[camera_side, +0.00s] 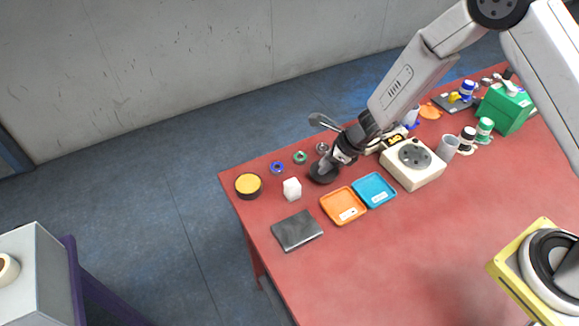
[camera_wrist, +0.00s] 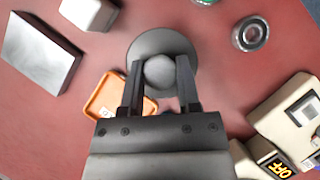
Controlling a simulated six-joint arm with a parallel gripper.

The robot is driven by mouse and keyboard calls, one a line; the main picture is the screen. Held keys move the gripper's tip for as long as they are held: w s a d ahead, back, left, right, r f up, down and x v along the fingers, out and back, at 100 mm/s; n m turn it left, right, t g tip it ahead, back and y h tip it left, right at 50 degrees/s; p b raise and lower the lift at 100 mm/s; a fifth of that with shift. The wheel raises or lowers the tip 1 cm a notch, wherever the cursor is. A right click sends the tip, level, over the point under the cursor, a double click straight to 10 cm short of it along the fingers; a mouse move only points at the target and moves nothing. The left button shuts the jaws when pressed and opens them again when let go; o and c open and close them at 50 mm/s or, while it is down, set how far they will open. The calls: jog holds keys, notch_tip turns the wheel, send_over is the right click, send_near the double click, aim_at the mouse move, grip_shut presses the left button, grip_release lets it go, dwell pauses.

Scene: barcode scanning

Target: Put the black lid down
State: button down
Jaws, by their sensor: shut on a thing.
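The black lid (camera_wrist: 150,42) is a dark round disc with a rounded grey knob, seen from above in the wrist view. My gripper (camera_wrist: 160,78) is shut on the knob, one finger on each side. In the side view the lid (camera_side: 323,173) is under my gripper (camera_side: 335,160), at or just above the red table, between the white cube and the white device; I cannot tell whether it touches the table. The underside of the lid is hidden.
An orange tray (camera_side: 332,214) and a blue tray (camera_side: 366,202) lie in front. A white cube (camera_side: 292,189), a yellow-topped black round container (camera_side: 248,184) and small rings stand left. A white device (camera_side: 413,172) is right. The red table's front is clear.

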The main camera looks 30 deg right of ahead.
jog(key=shift+w+f, duration=0.15)
jog(key=shift+f, duration=1.55)
jog(key=shift+f, duration=0.15)
jog(key=shift+c, duration=1.6)
grip_release()
jog(key=shift+s+d+r, duration=0.2)
jog(key=shift+r, duration=0.5)
jog(key=v, duration=1)
jog(key=shift+s+r, duration=0.2)
jog(key=shift+r, duration=0.1)
jog(key=shift+d, duration=0.15)
